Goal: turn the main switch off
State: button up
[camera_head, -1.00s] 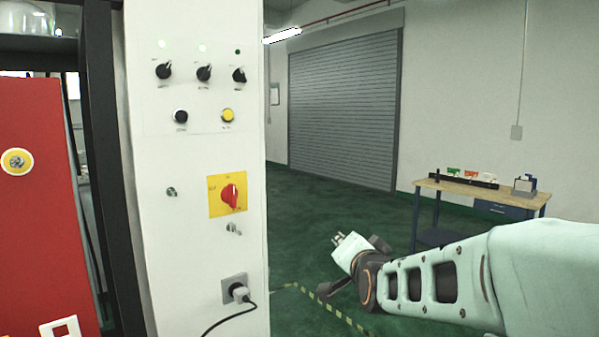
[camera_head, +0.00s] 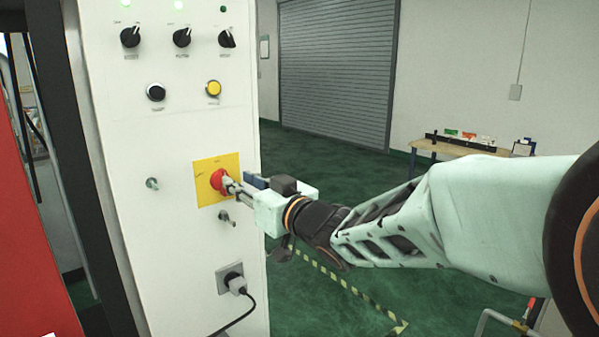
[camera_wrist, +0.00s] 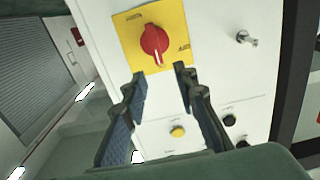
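The main switch is a red rotary knob (camera_head: 216,179) on a yellow plate (camera_head: 230,163) on the white cabinet front. In the wrist view the knob (camera_wrist: 154,40) has a white mark at its lower end, facing me. Its yellow plate (camera_wrist: 130,28) has small labels that I cannot read. My gripper (camera_head: 232,184) is right in front of the knob, coming from the right. In the wrist view my gripper (camera_wrist: 161,75) is open, with the knob just beyond the gap between the fingertips. I see no clear contact with the knob.
Above the switch are several black selector knobs (camera_head: 182,38), a black button (camera_head: 155,92) and a yellow button (camera_head: 213,88). A plugged socket (camera_head: 231,279) with a cable is below. A workbench (camera_head: 450,148) stands far behind.

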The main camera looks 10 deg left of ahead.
aim_at(224, 172)
jog(key=x, duration=0.6)
jog(key=shift+w+a, duration=0.2)
jog(key=shift+w, duration=0.05)
grip_shut()
